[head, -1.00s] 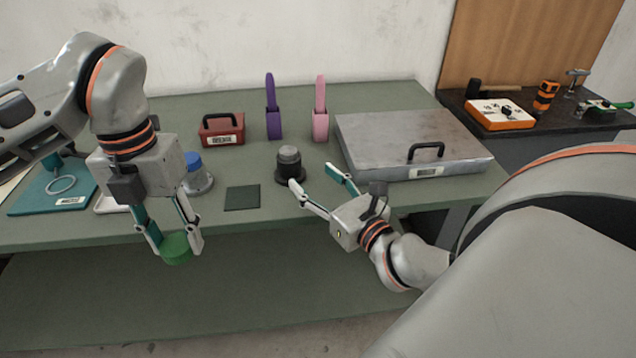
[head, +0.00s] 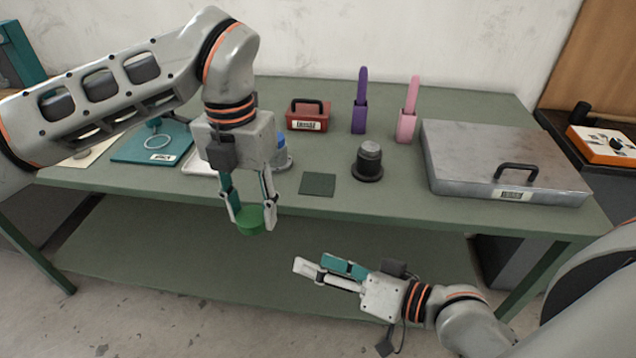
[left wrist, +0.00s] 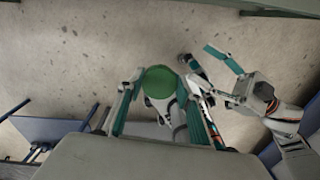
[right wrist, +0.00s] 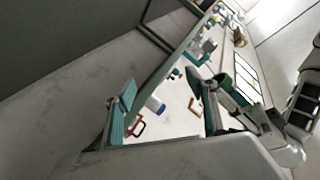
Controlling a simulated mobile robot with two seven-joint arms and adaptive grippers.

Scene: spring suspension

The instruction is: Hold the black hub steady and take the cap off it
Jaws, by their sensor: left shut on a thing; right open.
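The black hub (head: 367,173) stands upright on the green table, with a dark grey ridged cylinder on its round base. A green round cap-like piece (head: 250,221) is held between the fingertips of my left gripper (head: 251,213), at the table's front edge and apart from the hub. The green piece also shows in the left wrist view (left wrist: 160,82). My right gripper (head: 312,264) is open and empty, in front of the table and well clear of the hub. I cannot make out the hub in either wrist view.
A dark square mat (head: 318,184) lies left of the hub. A grey metal case (head: 480,165) lies to its right. A red box (head: 308,115), purple holder (head: 359,117) and pink holder (head: 406,125) stand behind. A blue-topped piece (head: 283,155) is partly behind my left gripper.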

